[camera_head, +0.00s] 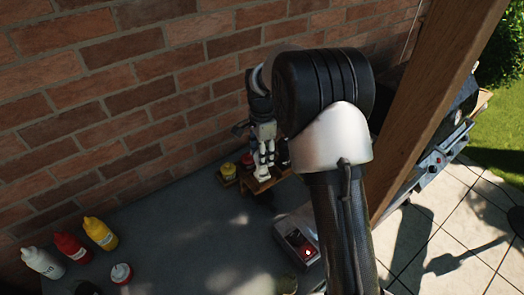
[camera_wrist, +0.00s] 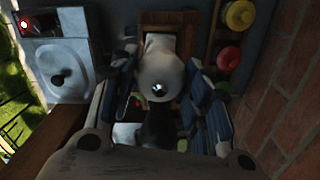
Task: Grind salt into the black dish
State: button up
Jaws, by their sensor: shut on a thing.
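My gripper (camera_head: 263,148) points down near the brick wall and is shut on a white salt grinder (camera_head: 263,170). In the wrist view the grinder (camera_wrist: 158,66) stands between the two fingers, its rounded white top and small shiny metal knob facing the camera. The grinder is at a small wooden rack (camera_head: 258,185); whether its base touches the rack is hard to tell. I cannot make out the black dish for certain; a dark shape is cut off at the bottom edge of the head view.
Yellow-topped jars (camera_head: 228,171) stand beside the rack. A grey box with a red light (camera_head: 298,240) and a wooden post (camera_head: 440,105) are to the right. The mid-table is clear.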

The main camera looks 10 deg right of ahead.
jog(key=shift+m, duration=0.5)
dwell(1.1)
jog(key=o, duration=1.1)
jog(key=shift+c, duration=0.2)
notch_tip(320, 180, up, 12)
